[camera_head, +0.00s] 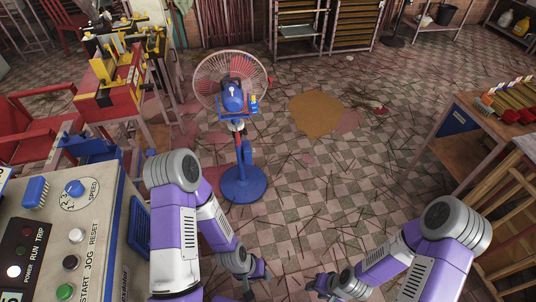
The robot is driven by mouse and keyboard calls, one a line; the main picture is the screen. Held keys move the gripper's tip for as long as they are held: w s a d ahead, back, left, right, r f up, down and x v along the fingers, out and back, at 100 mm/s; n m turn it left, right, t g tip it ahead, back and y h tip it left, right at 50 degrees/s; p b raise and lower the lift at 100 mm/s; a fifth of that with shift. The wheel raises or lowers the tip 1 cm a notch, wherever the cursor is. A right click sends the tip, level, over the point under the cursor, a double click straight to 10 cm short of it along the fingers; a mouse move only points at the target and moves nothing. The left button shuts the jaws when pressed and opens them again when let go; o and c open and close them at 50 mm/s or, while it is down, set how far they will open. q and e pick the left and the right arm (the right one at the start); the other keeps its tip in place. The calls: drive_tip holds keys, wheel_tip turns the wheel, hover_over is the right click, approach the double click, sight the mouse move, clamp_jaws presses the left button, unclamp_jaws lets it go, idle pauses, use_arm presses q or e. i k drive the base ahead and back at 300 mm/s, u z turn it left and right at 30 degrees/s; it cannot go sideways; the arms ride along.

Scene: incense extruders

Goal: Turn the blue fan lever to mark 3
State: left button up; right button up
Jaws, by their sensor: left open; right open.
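A blue floor fan (242,185) with a round wire cage (205,75) stands upright on the tiled floor, ahead of my arms. Its blue motor housing (234,97) faces me, with a small white part on top. A blue piece with a yellow bit sits just below the housing; the lever and its marks are too small to tell apart. My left gripper (247,282) is open, low in front of the fan and well short of it. My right gripper (328,286) is open, farther right. Both appear empty and touch nothing visible.
A control console (108,225) with a blue SPEED knob (75,188) stands at the left. A red and yellow machine (108,85) stands behind it. A wooden table (465,120) is at the right. Open floor with scattered sticks lies right of the fan.

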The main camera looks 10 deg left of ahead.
sight(234, 117)
drive_tip(key=z, duration=0.4)
drive_tip(key=i, duration=0.8)
drive_tip(key=u, duration=0.85)
drive_tip(key=i, duration=1)
drive_tip(key=u, duration=1.05)
